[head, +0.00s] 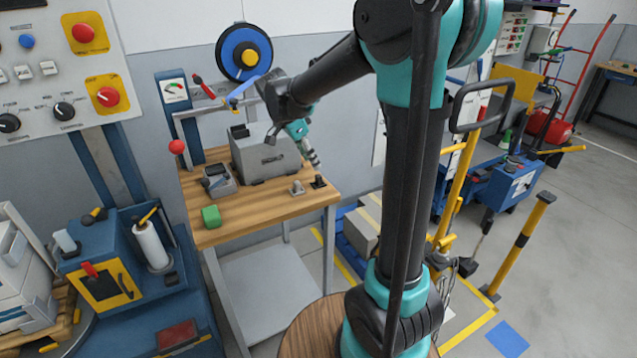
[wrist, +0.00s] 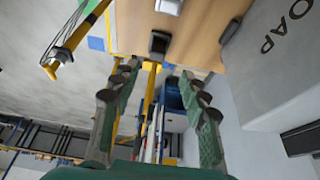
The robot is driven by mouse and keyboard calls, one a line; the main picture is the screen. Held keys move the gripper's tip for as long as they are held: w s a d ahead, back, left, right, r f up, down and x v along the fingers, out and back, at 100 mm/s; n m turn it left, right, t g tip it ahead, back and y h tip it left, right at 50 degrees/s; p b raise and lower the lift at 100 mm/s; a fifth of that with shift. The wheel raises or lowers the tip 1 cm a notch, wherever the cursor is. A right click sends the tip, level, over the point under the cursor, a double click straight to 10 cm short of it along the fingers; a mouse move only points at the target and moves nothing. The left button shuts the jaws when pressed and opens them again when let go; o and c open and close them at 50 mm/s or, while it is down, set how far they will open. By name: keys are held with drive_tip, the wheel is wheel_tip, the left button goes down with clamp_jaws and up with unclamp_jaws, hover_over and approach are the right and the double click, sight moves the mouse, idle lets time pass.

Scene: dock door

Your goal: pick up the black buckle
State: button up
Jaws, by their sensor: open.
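The black buckle (head: 319,182) is a small dark piece near the right end of the wooden workbench (head: 250,209). In the wrist view the buckle (wrist: 159,43) lies close to the bench edge, just beyond the fingertips and roughly centred between them. My gripper (head: 313,159) hangs above that end of the bench, over the buckle and apart from it. In the wrist view my gripper (wrist: 159,73) has its two fingers spread, with nothing between them.
A small grey part (head: 297,187) sits just left of the buckle. A yellow post (head: 520,243) stands on the floor at right.

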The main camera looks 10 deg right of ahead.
sight(318, 176)
drive_tip(key=shift+s+x, duration=0.1)
drive_tip(key=shift+x, duration=1.55)
drive_tip(key=shift+s+x, duration=0.15)
drive_tip(key=shift+x, duration=1.55)
drive_tip(key=shift+a, duration=0.15)
clamp_jaws()
